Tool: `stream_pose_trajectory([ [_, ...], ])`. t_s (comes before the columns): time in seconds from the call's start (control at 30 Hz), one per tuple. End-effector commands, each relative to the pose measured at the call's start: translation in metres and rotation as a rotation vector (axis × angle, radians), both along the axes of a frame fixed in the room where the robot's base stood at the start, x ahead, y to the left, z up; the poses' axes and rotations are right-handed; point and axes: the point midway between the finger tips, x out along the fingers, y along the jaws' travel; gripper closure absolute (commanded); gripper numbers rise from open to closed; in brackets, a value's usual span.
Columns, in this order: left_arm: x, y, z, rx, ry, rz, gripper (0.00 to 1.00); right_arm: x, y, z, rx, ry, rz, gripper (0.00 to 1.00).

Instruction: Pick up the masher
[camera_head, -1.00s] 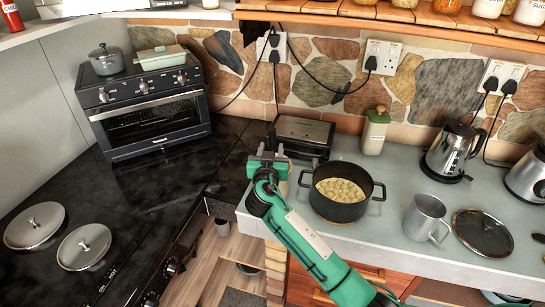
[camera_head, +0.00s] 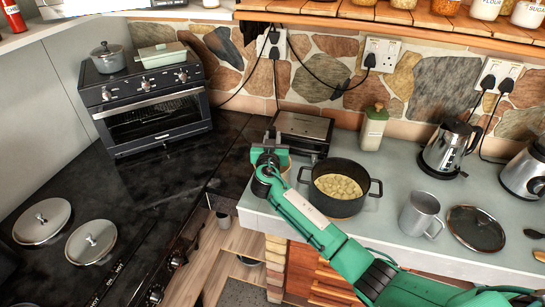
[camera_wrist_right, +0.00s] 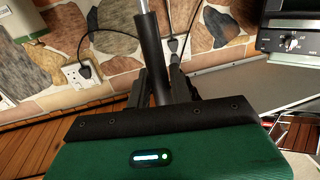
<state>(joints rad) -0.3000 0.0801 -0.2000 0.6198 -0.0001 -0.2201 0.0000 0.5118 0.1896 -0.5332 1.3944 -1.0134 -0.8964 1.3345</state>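In the right wrist view, a dark cylindrical handle with a metal shaft, which looks like the masher (camera_wrist_right: 156,62), stands between the fingers of my right gripper (camera_wrist_right: 160,88). The fingers sit close on both sides of the handle. The masher's head is out of that view. In the head view my right gripper (camera_head: 268,150) is at the left end of the grey counter, left of the black pot, in front of the dark grill. I cannot make out the masher clearly there. My left gripper is not in view.
A black pot (camera_head: 341,208) of pale pieces stands on the counter (camera_head: 385,195), right of my gripper. A dark grill (camera_head: 302,127), a green-topped bottle (camera_head: 373,130), a metal mug (camera_head: 421,213) and a glass lid (camera_head: 476,228) are nearby. The black hob side (camera_head: 150,195) has open room.

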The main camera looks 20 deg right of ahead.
Motion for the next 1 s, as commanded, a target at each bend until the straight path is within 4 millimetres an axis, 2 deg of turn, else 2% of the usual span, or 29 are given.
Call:
stream_pose_trajectory([
  [0.03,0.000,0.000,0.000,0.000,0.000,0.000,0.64,0.000,0.000,0.000,0.000,0.000,0.000,0.89],
  [0.1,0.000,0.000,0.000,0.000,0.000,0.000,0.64,0.000,0.000,0.000,0.000,0.000,0.000,1.00],
  [0.4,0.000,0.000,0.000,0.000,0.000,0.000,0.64,0.000,0.000,0.001,0.001,-0.001,0.000,1.00],
  [0.57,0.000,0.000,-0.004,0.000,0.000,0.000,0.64,0.000,0.001,0.009,0.002,-0.002,0.000,1.00],
  [0.67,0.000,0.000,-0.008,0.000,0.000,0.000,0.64,0.000,0.001,0.020,0.003,-0.005,0.000,1.00],
  [0.77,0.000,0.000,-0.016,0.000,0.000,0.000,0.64,0.000,0.001,0.041,0.006,-0.007,0.000,1.00],
  [1.0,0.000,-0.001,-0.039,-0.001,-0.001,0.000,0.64,0.000,0.001,0.113,0.006,-0.009,0.001,1.00],
])
